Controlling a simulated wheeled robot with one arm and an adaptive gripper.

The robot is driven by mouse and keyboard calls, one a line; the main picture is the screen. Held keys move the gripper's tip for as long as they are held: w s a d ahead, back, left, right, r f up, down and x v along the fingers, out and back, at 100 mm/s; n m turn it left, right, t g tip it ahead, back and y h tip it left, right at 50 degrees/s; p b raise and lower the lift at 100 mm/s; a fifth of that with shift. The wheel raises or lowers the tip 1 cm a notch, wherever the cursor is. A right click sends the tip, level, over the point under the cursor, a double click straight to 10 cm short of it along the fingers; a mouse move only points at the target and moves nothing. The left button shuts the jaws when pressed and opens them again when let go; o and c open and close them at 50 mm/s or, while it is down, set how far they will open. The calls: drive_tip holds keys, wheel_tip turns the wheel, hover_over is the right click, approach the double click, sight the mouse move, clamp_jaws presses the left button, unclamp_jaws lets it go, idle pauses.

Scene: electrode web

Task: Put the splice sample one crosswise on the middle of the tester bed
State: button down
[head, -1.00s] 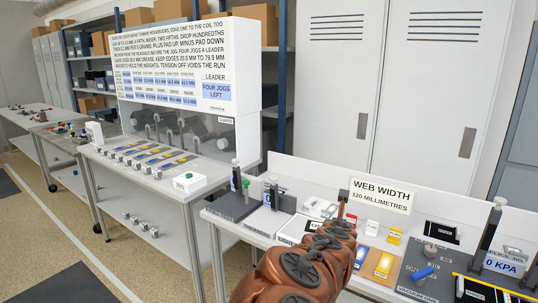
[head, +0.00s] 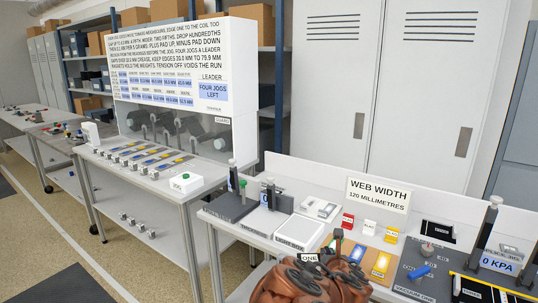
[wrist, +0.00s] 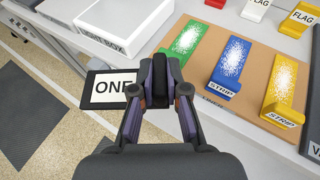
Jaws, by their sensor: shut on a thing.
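The splice sample one is a dark flat piece with a white label reading ONE. It shows in the head view (head: 309,258) and to the left of the fingers in the wrist view (wrist: 97,91). My gripper (wrist: 160,75) is shut on it and holds it near the front edge of the bench; the fingers hide its right part. In the head view my gripper (head: 338,240) is largely covered by my arm. I cannot tell for sure which bench device is the tester bed; a dark slab with an upright post (head: 230,208) stands at the bench's left end.
A white light box (head: 298,232) lies left of the strips. A tan board (wrist: 250,118) carries green, blue and yellow strips. Coloured flag blocks (head: 370,227) stand behind it. A grey vacuum plate (head: 415,283) and a 0 KPA display (head: 497,263) are at right.

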drive_tip(key=shift+d+f, duration=0.15)
drive_tip(key=shift+f, duration=0.15)
wheel_tip(320, 180, up, 7)
drive_tip(key=shift+d+f+m+h, duration=0.1)
drive_tip(key=shift+m+h, duration=0.6)
drive_tip(key=shift+h, duration=0.3)
wheel_tip(320, 180, up, 6)
drive_tip(key=s+m+h, duration=0.2)
drive_tip(key=f+n+y, duration=0.1)
drive_tip(key=f, duration=0.3)
drive_tip(key=w+f+n+y, duration=0.1)
drive_tip(key=f, duration=0.3)
drive_tip(key=w+f+n+y, duration=0.1)
drive_tip(key=f+y, duration=0.1)
drive_tip(key=f, duration=0.2)
drive_tip(key=shift+f, duration=0.15)
drive_tip(key=shift+f+n, duration=0.3)
drive_tip(key=shift+f, duration=0.05)
